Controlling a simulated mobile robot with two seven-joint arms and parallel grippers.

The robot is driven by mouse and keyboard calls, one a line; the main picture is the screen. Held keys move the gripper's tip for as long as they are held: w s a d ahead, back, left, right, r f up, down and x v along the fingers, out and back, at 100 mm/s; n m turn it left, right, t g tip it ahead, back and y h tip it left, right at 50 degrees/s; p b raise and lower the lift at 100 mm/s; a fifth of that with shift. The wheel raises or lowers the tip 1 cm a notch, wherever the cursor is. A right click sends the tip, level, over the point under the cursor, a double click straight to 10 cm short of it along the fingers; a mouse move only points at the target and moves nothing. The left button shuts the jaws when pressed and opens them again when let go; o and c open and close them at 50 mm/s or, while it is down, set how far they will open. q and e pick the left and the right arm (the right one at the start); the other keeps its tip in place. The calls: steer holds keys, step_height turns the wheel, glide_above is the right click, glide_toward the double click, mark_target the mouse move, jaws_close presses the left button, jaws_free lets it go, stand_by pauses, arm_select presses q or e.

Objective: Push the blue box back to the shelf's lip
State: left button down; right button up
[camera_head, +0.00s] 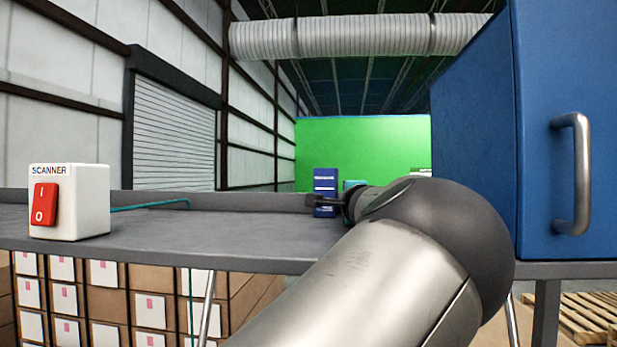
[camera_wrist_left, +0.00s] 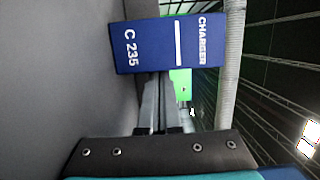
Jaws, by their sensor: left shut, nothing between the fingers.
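The blue box (camera_head: 325,181) stands upright at the far edge of the grey shelf (camera_head: 250,232), by its raised lip (camera_head: 250,200). In the left wrist view the blue box (camera_wrist_left: 170,43) shows white lettering, "CHARGER" and "C 235", and the picture is turned on its side. My left gripper (camera_head: 335,204) is shut and empty, low in front of the box. In the left wrist view its fingertips (camera_wrist_left: 160,76) reach the box's lower face; I cannot tell if they touch. The lip (camera_wrist_left: 122,100) runs behind the box there. My right gripper is not in view.
A white scanner box (camera_head: 80,203) with a red switch stands at the shelf's left, with a teal cable (camera_head: 150,206) behind it. A blue cabinet (camera_head: 480,130) with a metal handle stands at the right. The shelf between scanner and blue box is mostly clear.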

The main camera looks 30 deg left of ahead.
arm_select(q)
steer(key=r+p, duration=0.1)
steer(key=d+r+p, duration=0.1)
steer(key=shift+w+d+r+p, duration=0.1)
steer(key=shift+d+r+p, duration=0.2)
steer(key=shift+p, duration=0.05)
arm_select(e)
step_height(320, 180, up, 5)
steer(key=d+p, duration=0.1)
steer(key=p, duration=0.1)
arm_select(q)
step_height(320, 180, up, 8)
steer(key=s+a+b, duration=0.3)
steer(key=s+a, duration=0.1)
steer(key=a, duration=0.6)
steer(key=s+a+b, duration=0.3)
steer(key=s+a, duration=0.1)
steer(key=a, duration=0.6)
steer(key=shift+s+f, duration=0.25)
steer(key=shift+s, duration=0.05)
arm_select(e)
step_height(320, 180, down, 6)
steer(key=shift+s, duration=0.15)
